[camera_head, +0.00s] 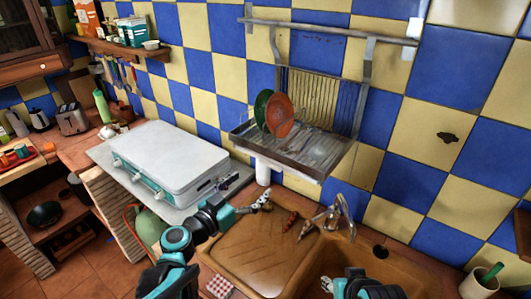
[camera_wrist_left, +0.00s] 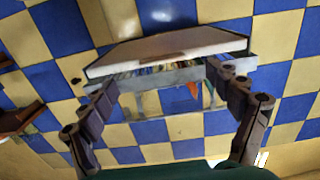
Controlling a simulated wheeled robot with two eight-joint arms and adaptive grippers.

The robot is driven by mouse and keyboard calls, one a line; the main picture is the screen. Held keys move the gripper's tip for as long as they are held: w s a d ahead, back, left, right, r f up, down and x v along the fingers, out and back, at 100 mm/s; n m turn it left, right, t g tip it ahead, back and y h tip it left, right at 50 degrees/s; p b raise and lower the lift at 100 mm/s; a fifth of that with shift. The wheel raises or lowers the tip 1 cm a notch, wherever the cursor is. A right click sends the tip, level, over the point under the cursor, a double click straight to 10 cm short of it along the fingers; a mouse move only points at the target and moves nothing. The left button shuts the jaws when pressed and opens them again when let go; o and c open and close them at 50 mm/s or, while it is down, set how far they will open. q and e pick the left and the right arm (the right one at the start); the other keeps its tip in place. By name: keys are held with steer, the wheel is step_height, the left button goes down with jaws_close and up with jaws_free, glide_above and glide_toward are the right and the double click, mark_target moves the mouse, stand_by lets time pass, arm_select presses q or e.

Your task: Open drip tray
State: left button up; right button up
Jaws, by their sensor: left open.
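The metal dish rack (camera_head: 335,100) hangs on the tiled wall, with a green plate (camera_head: 261,108) and an orange plate (camera_head: 279,116) in it. The drip tray (camera_head: 298,171) is the thin pale piece along the bottom of the rack; how far it is slid out is hard to tell. In the left wrist view the drip tray (camera_wrist_left: 165,48) is a wide pale panel beyond my fingers. My left gripper (camera_head: 264,201) is open and empty, below and in front of the rack, apart from it. Its spread fingers show in the wrist view (camera_wrist_left: 162,80). My right gripper (camera_head: 345,284) is partly visible at the bottom edge; its fingers are unclear.
A pale stove with a closed lid (camera_head: 172,160) stands left of the brown sink (camera_head: 262,250). A tap (camera_head: 333,216) rises behind the sink, under the rack. A green jug (camera_head: 148,229) stands by my left arm. A cup (camera_head: 478,283) is at right.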

mark_target(268, 166)
arm_select(q)
steer(key=shift+r+b+x, duration=0.2)
steer(key=shift+x, duration=1.1)
steer(key=shift+r+b+x, duration=0.15)
steer(key=shift+x, duration=1.15)
steer(key=shift+r+b+x, duration=0.2)
steer(key=shift+x, duration=1.1)
arm_select(e)
steer(key=shift+s+f, duration=0.2)
steer(key=shift+f, duration=0.05)
